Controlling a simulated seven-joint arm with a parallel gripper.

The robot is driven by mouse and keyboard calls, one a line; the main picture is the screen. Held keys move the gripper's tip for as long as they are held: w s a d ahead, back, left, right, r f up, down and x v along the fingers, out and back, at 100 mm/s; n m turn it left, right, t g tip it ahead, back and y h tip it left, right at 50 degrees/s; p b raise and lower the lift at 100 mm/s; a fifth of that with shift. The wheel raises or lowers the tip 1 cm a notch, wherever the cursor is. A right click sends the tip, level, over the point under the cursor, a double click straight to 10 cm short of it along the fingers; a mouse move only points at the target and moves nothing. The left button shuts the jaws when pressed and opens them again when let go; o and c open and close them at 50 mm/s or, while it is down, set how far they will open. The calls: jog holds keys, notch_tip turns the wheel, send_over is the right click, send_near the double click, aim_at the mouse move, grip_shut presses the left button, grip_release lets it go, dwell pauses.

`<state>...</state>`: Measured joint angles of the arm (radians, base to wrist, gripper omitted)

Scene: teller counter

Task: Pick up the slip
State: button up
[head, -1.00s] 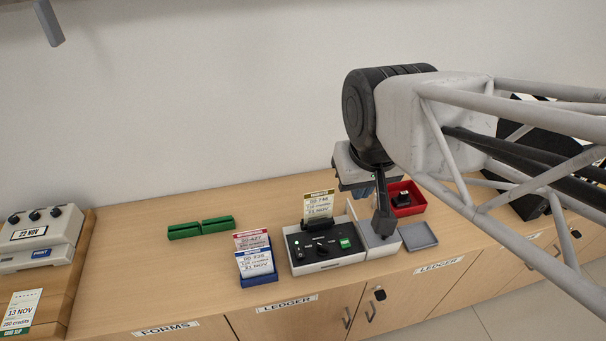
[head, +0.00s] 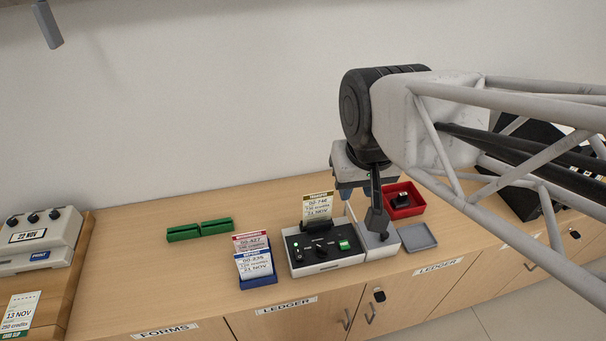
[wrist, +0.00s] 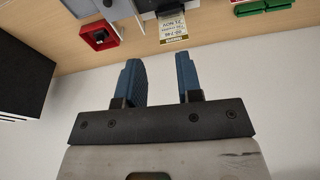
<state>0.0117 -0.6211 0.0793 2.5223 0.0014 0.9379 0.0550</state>
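A white slip with a gold header (head: 317,206) stands upright in the dark slot of a black-and-white machine (head: 325,256); it also shows in the wrist view (wrist: 173,28), beyond the fingertips. My gripper (head: 354,192) is above and to the right of this slip in the head view, apart from it. In the wrist view its two blue fingers (wrist: 158,66) are spread with nothing between them. Two more slips, one red-headed (head: 251,241) and one blue-headed (head: 254,264), stand in a blue holder (head: 259,282). A green-edged slip (head: 20,312) is at the far left.
A red tray (head: 418,208) with a black item and a grey tray (head: 417,237) lie right of the machine. Green holders (head: 200,229) stand at the back left, near the wall. A grey printer (head: 40,240) is far left. The counter between them is clear.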

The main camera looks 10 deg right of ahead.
jog(key=w+f+m+g+y, duration=0.2)
jog(key=w+f+m, duration=0.5)
jog(key=w+m, duration=0.25)
jog(key=m+y, duration=0.1)
jog(key=m, duration=0.7)
send_over(316, 199)
jog(key=d, duration=0.2)
jog(key=shift+g, duration=0.3)
jog(key=f, duration=0.8)
jog(key=shift+w+d+f, duration=0.1)
jog(key=shift+d+f, duration=0.1)
jog(key=shift+f, duration=0.05)
jog(key=shift+f, duration=0.15)
jog(key=shift+x, duration=1.15)
jog(key=shift+a, duration=0.1)
jog(key=shift+x, duration=2.6)
jog(key=shift+a, duration=0.1)
grip_shut()
